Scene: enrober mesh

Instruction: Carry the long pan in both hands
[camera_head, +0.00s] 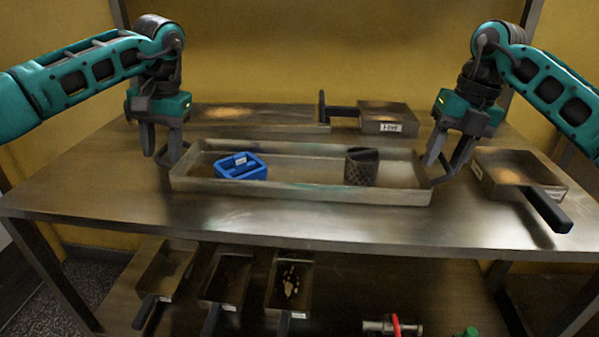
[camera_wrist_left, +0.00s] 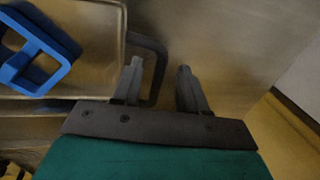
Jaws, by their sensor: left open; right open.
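The long pan (camera_head: 300,189) is a shallow metal tray lying on the steel table. It holds a blue basket (camera_head: 240,167) at left and a dark mesh cup (camera_head: 362,168) at right. My left gripper (camera_head: 160,156) is open at the pan's left end. In the left wrist view, the pan's dark handle (camera_wrist_left: 158,58) lies by the left gripper's fingers (camera_wrist_left: 157,72), with one fingertip over or near it; contact cannot be told. My right gripper (camera_head: 446,166) is open at the pan's right end, close to the dark right handle (camera_head: 440,181).
On the steel table (camera_head: 100,190), a small pan (camera_head: 519,176) with a dark handle sits at right, and a labelled box-like pan (camera_head: 388,119) sits behind. Several small pans (camera_head: 166,270) rest on the lower shelf. The table's front strip is clear.

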